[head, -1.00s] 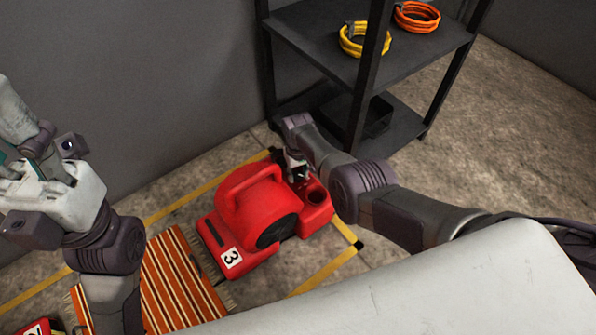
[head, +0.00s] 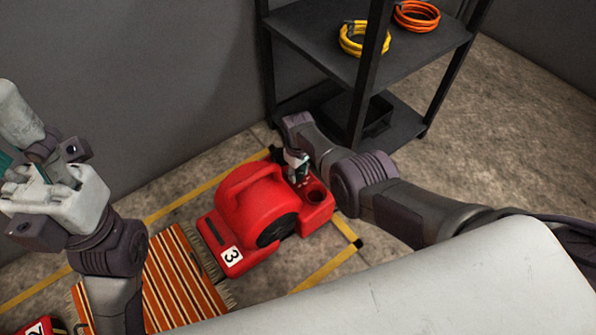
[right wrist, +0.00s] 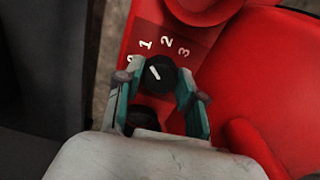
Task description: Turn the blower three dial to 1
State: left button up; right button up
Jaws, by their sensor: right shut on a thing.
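The red blower (head: 252,205) marked 3 stands on the floor in the head view. Its control panel carries a black dial (right wrist: 159,73) with a short white mark and the numbers 0 to 3 printed around its far side. My right gripper (right wrist: 157,78) is shut on the dial, with a finger on each side of it. In the head view my right gripper (head: 297,170) is over the blower's panel end, and the dial is hidden there. The white mark is slanted; I cannot tell its exact setting. My left gripper (head: 38,185) is raised at the left, away from the blower.
A black shelf (head: 330,45) with yellow (head: 362,42) and orange (head: 416,15) coils stands behind the blower. An orange striped rug (head: 180,285) lies to its front left. Yellow tape (head: 325,270) marks the floor. Another red unit (head: 42,327) shows at the bottom left.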

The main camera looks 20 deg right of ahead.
aim_at(298, 173)
jog(key=o, duration=0.7)
jog(key=shift+o, duration=0.8)
jog(key=shift+w+r, duration=0.1)
jog(key=shift+r, duration=0.75)
notch_tip(298, 173, up, 10)
jog(key=shift+r, duration=0.15)
